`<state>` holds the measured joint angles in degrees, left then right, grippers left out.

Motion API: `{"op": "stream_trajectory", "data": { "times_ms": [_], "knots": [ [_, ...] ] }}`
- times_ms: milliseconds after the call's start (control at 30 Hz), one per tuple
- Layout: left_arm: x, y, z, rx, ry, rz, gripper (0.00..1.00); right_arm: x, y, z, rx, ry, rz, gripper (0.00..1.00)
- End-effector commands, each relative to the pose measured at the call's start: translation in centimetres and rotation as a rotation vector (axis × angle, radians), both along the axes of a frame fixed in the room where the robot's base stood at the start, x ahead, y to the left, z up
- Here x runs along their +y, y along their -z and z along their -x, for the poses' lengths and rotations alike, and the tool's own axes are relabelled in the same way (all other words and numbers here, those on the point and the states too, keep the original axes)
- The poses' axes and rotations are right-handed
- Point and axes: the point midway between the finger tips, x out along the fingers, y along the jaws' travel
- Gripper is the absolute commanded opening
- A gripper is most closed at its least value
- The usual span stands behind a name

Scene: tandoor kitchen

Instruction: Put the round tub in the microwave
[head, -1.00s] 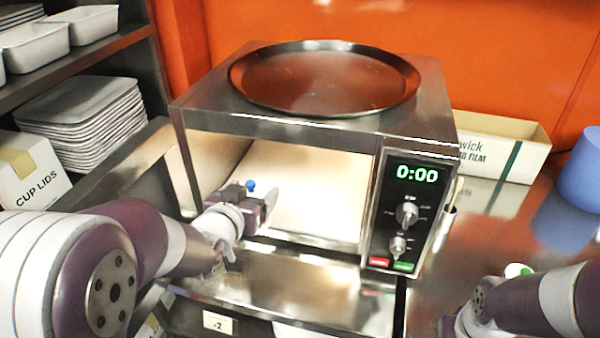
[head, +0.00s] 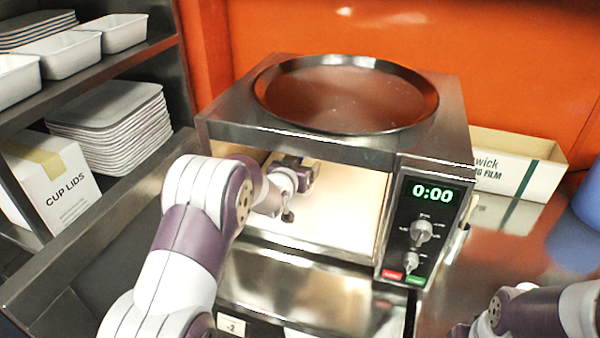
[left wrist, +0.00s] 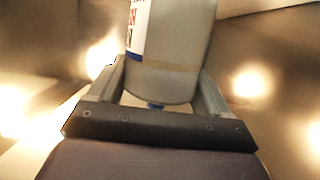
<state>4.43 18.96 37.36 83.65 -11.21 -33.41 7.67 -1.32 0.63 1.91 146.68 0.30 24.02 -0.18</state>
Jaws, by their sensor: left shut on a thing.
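The microwave (head: 290,139) stands with its front open and a lit, pale cavity; its display reads 0:00. My left gripper (head: 308,174) reaches into the cavity in the head view. In the left wrist view it is shut on the round tub (left wrist: 172,80), a pale cylinder with a white label bearing red and dark print. The tub lies between the two fingers, its far end cut off by the frame. In the head view my arm and gripper hide the tub, so I cannot tell whether it touches the cavity floor. My right gripper is mostly cut off at the lower right.
A large round metal tray (head: 345,127) lies on top of the microwave. A film box (head: 517,164) and a blue container (head: 588,205) stand to the right. A shelf on the left holds stacked trays (head: 112,125), white tubs (head: 58,50) and a cup lids box (head: 55,185).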

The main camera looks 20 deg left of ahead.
Motion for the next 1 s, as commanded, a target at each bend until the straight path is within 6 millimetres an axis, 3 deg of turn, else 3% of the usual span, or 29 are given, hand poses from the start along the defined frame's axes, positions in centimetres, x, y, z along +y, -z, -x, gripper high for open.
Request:
{"op": "stream_trajectory", "data": {
  "times_ms": [100, 533, 567, 600, 633, 900, 1000],
  "knots": [
    [0.0, 2.2, 0.0, 0.003, 0.0, -0.001, 0.31, 0.0, -0.5, 0.0, 0.0, 0.0, 0.0, 0.43],
    [0.0, 3.5, -0.4, -0.001, 0.0, -0.001, 0.31, 0.0, -0.3, 0.0, 0.0, 0.0, 0.0, 0.43],
    [0.0, 3.5, -0.3, 0.002, 0.0, -0.001, 0.82, 0.0, -0.3, 0.0, 0.0, 0.0, 0.0, 0.43],
    [0.0, 3.4, -0.3, 0.002, 0.0, -0.001, 0.95, 0.0, -0.4, 0.0, 0.0, 0.0, 0.0, 0.43],
    [0.0, 3.4, -0.3, 0.002, 0.0, -0.001, 1.0, 0.0, -0.5, 0.0, 0.0, 0.0, 0.0, 0.43],
    [0.0, 2.7, -0.3, 0.002, 0.0, -0.001, 1.0, 0.0, -1.2, 0.0, 0.0, 0.0, 0.0, 0.43],
    [0.0, 2.6, 1.0, 0.002, 0.0, -0.001, 1.0, 0.0, -0.5, 0.0, 0.0, 0.0, 0.0, 0.43]
  ]
}}
